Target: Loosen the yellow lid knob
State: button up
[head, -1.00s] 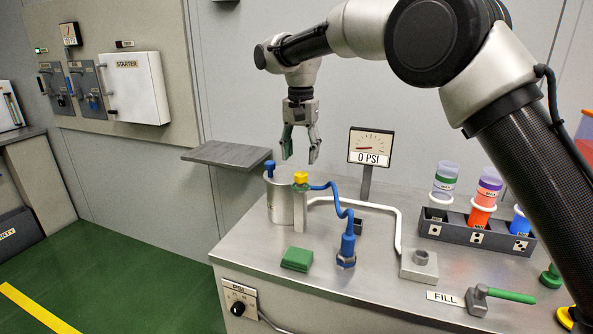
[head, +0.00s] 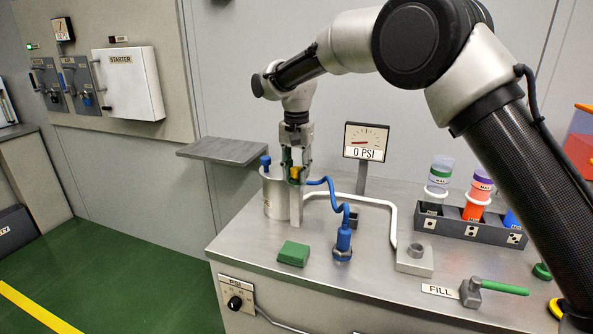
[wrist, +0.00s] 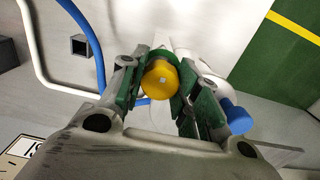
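The yellow lid knob (wrist: 161,80) sits on top of a light-coloured post (head: 296,210) beside a metal canister (head: 276,192). In the head view the knob (head: 295,173) is partly hidden by my gripper (head: 295,172). My gripper has come down over the knob from above. In the wrist view its green-padded fingers (wrist: 161,78) stand on either side of the knob and appear to touch it. The knob's far side and the exact contact are hidden.
A blue knob (head: 265,160) stands close to the left of the gripper. A blue hose (head: 333,192) runs right to a blue fitting (head: 343,243). A gauge (head: 365,141) reads 0 PSI. A green block (head: 293,254) lies in front; a vial rack (head: 470,225) stands right.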

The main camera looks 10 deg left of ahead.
jog(key=shift+c, duration=0.7)
jog(key=shift+n, duration=0.3)
jog(key=n, duration=1.3)
jog(key=shift+n, duration=2.4)
jog(key=shift+f, duration=0.1)
